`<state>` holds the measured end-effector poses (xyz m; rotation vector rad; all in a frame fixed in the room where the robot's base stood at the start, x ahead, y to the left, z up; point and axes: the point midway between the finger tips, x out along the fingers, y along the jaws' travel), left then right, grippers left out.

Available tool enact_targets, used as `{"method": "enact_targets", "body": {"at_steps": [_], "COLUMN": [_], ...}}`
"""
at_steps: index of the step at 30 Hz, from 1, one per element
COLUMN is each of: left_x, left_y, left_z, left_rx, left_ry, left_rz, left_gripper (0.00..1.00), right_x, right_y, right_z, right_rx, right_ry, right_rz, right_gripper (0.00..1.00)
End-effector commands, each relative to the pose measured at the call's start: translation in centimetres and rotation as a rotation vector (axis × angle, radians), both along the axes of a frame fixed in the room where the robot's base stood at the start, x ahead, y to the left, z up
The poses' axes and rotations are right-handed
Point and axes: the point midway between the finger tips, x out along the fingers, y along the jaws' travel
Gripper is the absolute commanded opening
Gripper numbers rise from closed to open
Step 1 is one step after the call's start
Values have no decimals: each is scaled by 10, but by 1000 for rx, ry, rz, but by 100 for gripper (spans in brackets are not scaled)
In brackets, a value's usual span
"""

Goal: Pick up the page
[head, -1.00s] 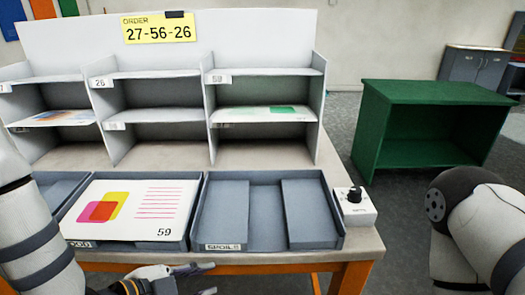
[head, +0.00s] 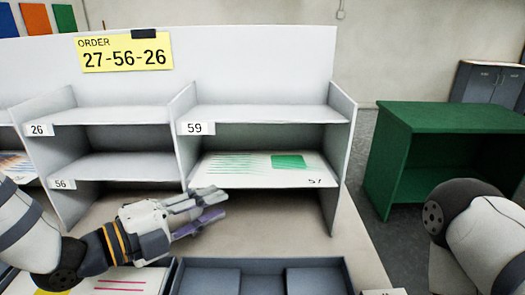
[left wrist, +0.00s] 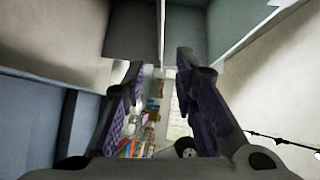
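A white page (head: 235,178) with green lines, a green block and the number 57 lies flat in the lower right shelf compartment, its front edge at the shelf lip. My left gripper (head: 212,206) is open in front of and below that shelf, pointing right, with nothing between its fingers. In the left wrist view the two purple-padded fingers (left wrist: 158,75) stand apart and empty. Another page (head: 125,284) with pink lines is partly visible at the bottom left, cut off by the frame. My right gripper is out of view.
A yellow order sign (head: 125,54) reads 27-56-26. The shelf rack (head: 262,115) has dividers and labels 26, 56 and 59. A grey tray (head: 262,263) sits at the table's front. A green open cabinet (head: 450,118) stands to the right.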

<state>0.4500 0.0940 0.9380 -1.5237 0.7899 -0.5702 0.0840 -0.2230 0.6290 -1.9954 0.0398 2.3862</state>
Motion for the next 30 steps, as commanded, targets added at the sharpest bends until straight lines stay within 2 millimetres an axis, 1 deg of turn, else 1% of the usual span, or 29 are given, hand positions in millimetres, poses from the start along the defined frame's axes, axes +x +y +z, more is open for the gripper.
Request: {"method": "enact_targets", "body": {"at_steps": [2,6,9,13,19,22,28,29,30], "left_x": [4,24,36,47,74,80,81,81,81], "left_y": [-5,-29,-44,-55,-81,-88,-89,-89,-89], "left_z": [-2,-8,-10,-10,-16,-15,-13,-13,-13], "left_rx": [1,0,0,0,0,0,-1,0,0], "left_ry": [2,6,6,5,6,4,2,1,1], "left_rz": [-2,-4,-3,-1,-1,0,0,0,0], "left_gripper": [26,26,26,26,26,26,26,21,12], "right_x": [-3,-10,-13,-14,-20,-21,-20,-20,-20], "right_y": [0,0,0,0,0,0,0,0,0], "right_z": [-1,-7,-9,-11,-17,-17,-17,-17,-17], "right_rx": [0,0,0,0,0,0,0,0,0], "right_ry": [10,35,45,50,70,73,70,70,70], "right_rz": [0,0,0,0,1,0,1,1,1], "right_gripper": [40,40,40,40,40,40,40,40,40]}}
